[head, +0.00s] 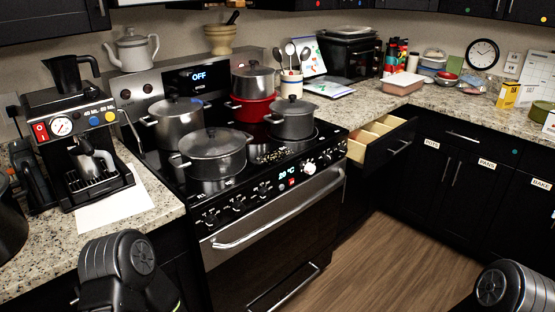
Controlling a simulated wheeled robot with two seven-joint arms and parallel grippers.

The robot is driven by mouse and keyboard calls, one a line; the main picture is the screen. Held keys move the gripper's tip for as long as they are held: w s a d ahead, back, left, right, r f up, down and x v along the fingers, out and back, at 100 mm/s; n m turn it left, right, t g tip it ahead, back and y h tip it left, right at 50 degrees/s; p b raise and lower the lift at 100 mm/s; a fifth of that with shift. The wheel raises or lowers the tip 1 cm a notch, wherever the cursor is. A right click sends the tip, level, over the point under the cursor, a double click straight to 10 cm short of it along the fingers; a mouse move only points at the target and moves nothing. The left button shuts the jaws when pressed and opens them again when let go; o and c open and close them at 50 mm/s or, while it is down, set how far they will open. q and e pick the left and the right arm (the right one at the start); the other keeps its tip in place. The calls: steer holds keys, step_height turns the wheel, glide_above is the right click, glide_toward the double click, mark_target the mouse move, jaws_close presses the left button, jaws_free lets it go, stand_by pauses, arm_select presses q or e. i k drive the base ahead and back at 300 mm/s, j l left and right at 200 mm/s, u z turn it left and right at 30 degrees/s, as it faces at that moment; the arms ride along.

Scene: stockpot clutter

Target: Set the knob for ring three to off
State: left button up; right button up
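The black stove (262,158) stands at the centre with several pots on its glass top. A row of small dark control knobs (238,201) runs along its sloping front panel, with a larger pale knob (309,168) to the right. The labels are too small to read, so I cannot tell which knob is for ring three or how it is set. A display (199,76) on the back panel reads OFF. Parts of my arms show at the bottom left and bottom right, well apart from the knobs. Neither gripper's fingers are in view.
A large lidded pot (213,152) sits at the stove's front, close behind the knobs. The oven handle (280,208) sticks out below them. A drawer (378,138) stands open right of the stove. A coffee machine (78,140) stands on the left counter. The floor (375,255) is clear.

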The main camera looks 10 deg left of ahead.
mark_target(327, 158)
steer(key=i+l+u, duration=0.2)
steer(key=l+u, duration=0.2)
steer(key=i+l+u, duration=0.2)
steer(key=u, duration=0.25)
steer(key=l+u, duration=0.4)
steer(key=l, duration=0.15)
steer(key=i+l+u, duration=0.15)
steer(key=l+u, duration=0.15)
steer(key=l, duration=1.85)
steer(key=k+l+u, duration=0.1)
steer(key=l+u, duration=0.15)
steer(key=l, duration=1.9)
